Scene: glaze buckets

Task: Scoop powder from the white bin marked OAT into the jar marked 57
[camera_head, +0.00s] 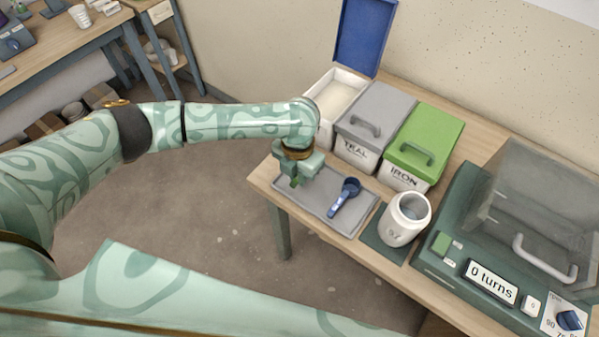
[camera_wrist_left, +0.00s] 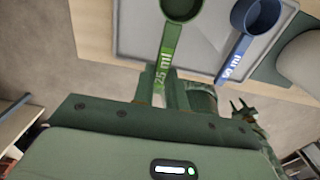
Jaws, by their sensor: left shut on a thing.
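My left gripper (camera_head: 298,178) is shut on the handle of a green scoop (camera_wrist_left: 168,55) marked 25 ml. In the wrist view the scoop's bowl (camera_wrist_left: 182,8) is cut by the top edge. The gripper is over the left end of the grey tray (camera_head: 325,205). The white bin (camera_head: 338,97) stands behind it with its blue lid raised and pale powder inside. My arm hides the bin's front, so its label does not show. The white jar marked 57 (camera_head: 404,222) stands open on a dark mat, right of the tray. My right gripper is not clearly seen.
A blue scoop (camera_head: 345,195), marked 50 ml in the wrist view (camera_wrist_left: 237,58), lies on the tray. A closed grey bin (camera_head: 374,125) and a closed green IRON bin (camera_head: 426,145) stand right of the white bin. A green machine (camera_head: 500,245) with a clear cover fills the right.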

